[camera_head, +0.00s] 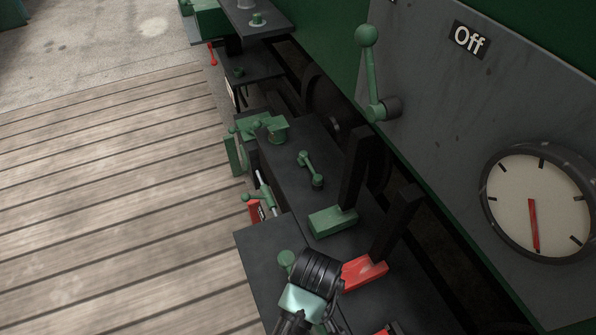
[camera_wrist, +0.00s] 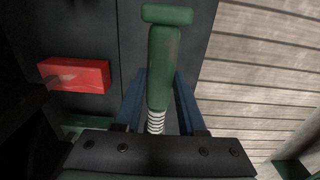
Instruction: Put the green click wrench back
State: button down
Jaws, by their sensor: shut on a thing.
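The green click wrench (camera_wrist: 170,70) shows in the wrist view as a green grip with a crosspiece at its top end and a pale coiled part at its lower end. My gripper (camera_wrist: 158,78) has its two blue fingers on either side of it and is shut on it. In the head view my wrist hangs over the dark bench at the bottom middle. A green round end (camera_head: 287,258) shows just left of it and seems to be part of the wrench. The wrench's far end is hidden behind my gripper.
Dark benches (camera_head: 252,258) run along the pit edge beside wooden decking (camera_head: 110,190). A green block (camera_head: 333,221) and a red block (camera_head: 364,271) hold dark upright bars near my wrist. A green lever (camera_head: 369,75) and a dial (camera_head: 537,205) are on the grey panel at right.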

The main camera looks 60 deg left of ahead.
notch_tip(320, 180, down, 8)
jog(key=shift+b, duration=0.35)
jog(key=shift+a+f+p, duration=0.1)
jog(key=shift+f+p, duration=0.25)
jog(key=shift+f, duration=0.4)
jog(key=c, duration=0.5)
grip_release()
jog(key=shift+f+b, duration=0.45)
jog(key=shift+b, duration=0.3)
notch_tip(320, 180, up, 14)
jog(key=shift+w+f+p, duration=0.1)
jog(key=shift+f+p, duration=0.15)
jog(key=shift+p, duration=0.5)
